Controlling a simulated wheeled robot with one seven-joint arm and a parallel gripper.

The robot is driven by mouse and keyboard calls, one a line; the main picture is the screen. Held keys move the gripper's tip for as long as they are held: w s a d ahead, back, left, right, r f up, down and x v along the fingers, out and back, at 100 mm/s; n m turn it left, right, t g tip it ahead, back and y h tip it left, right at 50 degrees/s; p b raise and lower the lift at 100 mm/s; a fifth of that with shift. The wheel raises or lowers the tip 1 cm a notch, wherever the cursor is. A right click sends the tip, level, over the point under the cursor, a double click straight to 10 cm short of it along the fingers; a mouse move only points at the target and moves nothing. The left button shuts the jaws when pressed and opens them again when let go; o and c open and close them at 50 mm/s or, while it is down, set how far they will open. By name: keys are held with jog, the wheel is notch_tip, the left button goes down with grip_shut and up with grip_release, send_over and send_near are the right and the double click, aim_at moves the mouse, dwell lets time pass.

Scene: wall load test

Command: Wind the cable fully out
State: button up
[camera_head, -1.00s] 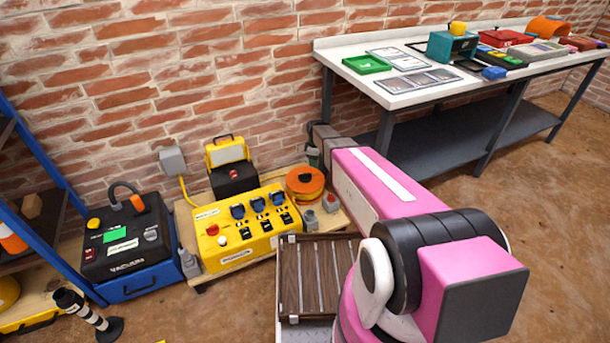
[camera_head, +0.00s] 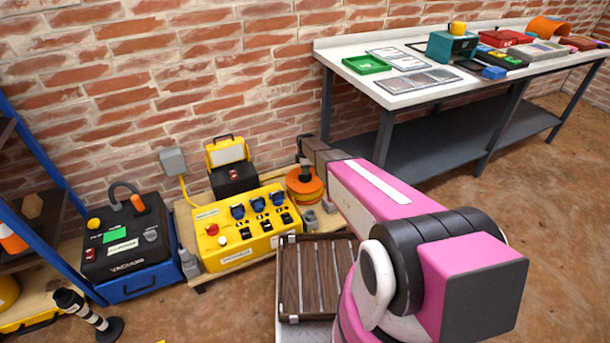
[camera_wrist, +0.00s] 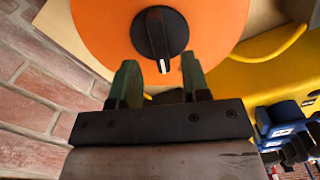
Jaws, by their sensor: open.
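The orange cable reel (camera_head: 304,187) stands on the low wooden board, to the right of the yellow power box. In the wrist view the orange reel face (camera_wrist: 215,25) fills the top, with a black knob (camera_wrist: 161,34) that has a white mark at its lower edge. My gripper (camera_head: 305,172) is over the reel in the head view. In the wrist view my gripper (camera_wrist: 158,78) is open, its two greenish fingers spread just below the knob, one to each side. I cannot tell whether they touch it.
The yellow power box (camera_head: 240,228) with blue sockets sits close left of the reel. Small grey items (camera_head: 310,218) stand in front of it. A slatted wooden crate (camera_head: 318,275) is nearer. The brick wall is close behind; a workbench (camera_head: 400,98) stands right.

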jog(key=shift+f, duration=1.9)
grip_shut()
